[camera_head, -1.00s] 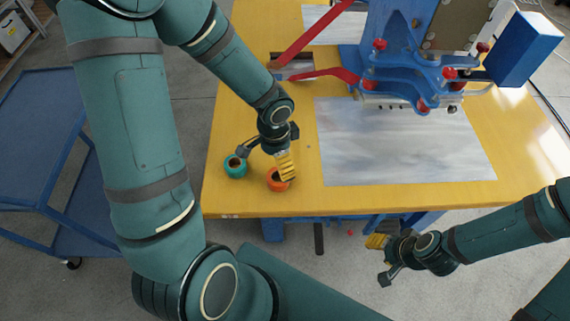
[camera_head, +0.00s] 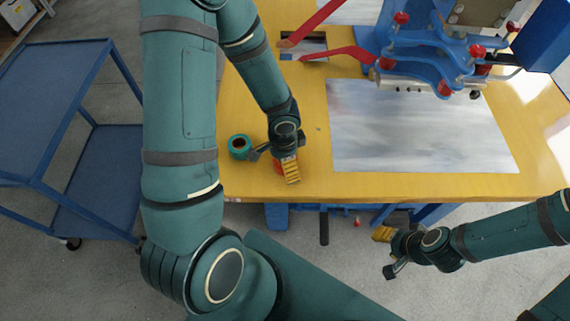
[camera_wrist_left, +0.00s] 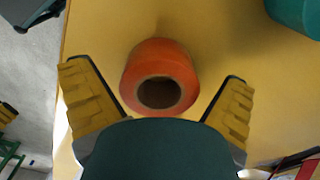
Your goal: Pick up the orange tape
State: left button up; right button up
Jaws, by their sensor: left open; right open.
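The orange tape (camera_wrist_left: 160,58) lies on the yellow table between the two yellow fingers of my left gripper (camera_wrist_left: 158,100) in the left wrist view. The fingers are open on either side of it, with gaps showing. In the head view the left gripper (camera_head: 273,168) is over the orange tape (camera_head: 280,165), which is mostly hidden. My right gripper (camera_head: 385,254) is open and empty, out in front of the table's near edge.
A green tape (camera_head: 240,146) lies on the table (camera_head: 310,190) just left of the left gripper; it also shows in the wrist view (camera_wrist_left: 296,12). A grey sheet (camera_head: 420,130) and a blue machine (camera_head: 430,55) with red levers are to the right. A blue cart (camera_head: 60,110) stands left.

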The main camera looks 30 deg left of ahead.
pick_arm(q)
jog(key=shift+f, duration=0.5)
jog(key=c, duration=1.2)
jog(key=shift+r, duration=0.1)
